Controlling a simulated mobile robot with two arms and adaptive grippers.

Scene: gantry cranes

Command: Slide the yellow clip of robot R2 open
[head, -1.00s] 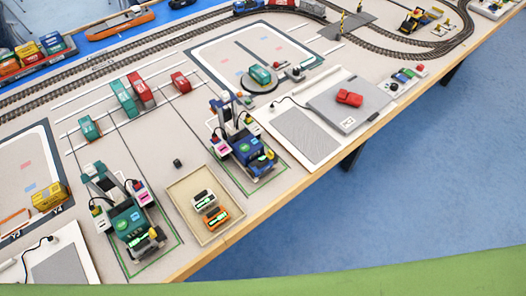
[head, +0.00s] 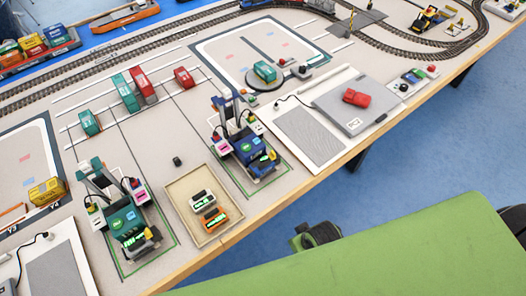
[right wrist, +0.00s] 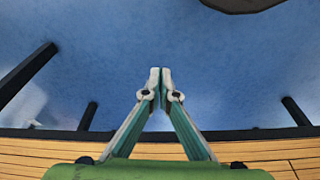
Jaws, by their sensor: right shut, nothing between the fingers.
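Two small crane robots stand on the table in the head view, a green one (head: 126,218) at the left and a blue one (head: 250,147) to its right. I cannot read which is R2. A small yellow-orange spot (head: 262,158) shows on the front of the blue one; whether it is the yellow clip is too small to tell. My right gripper (right wrist: 160,76) shows in the right wrist view, fingertips together and empty, over blue floor and away from the robots. My left gripper is not in view.
A beige tray (head: 176,191) with two small devices lies between the robots. A grey pad with a red car (head: 356,97) lies to the right. Red and green containers (head: 126,93) stand behind.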

